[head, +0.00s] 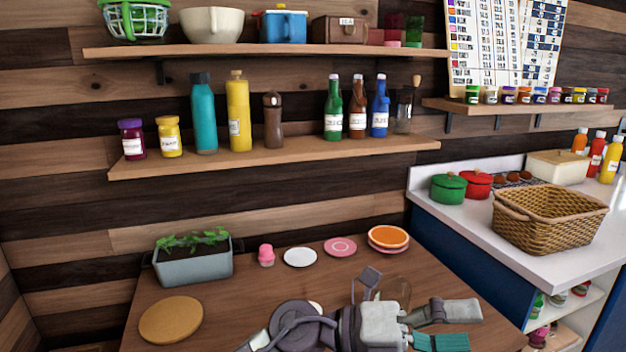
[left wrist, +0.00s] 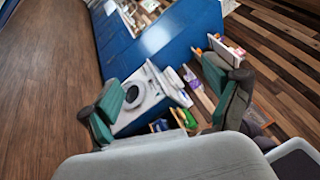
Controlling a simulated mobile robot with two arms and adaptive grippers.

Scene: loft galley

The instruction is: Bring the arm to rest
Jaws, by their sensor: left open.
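My left gripper (head: 465,326) is above the near right part of the wooden table in the head view, its fingers pointing right. It is open, with a grey finger and a teal finger pad apart and nothing between them. My left arm (head: 345,328) covers part of the table's near side. My right gripper is not in view.
The table (head: 245,298) holds a planter (head: 193,264), a round board (head: 171,319), a pink cupcake-like item (head: 266,255) and several plates. A wicker basket (head: 548,220) sits on the white counter at right. Loaded shelves line the wall.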

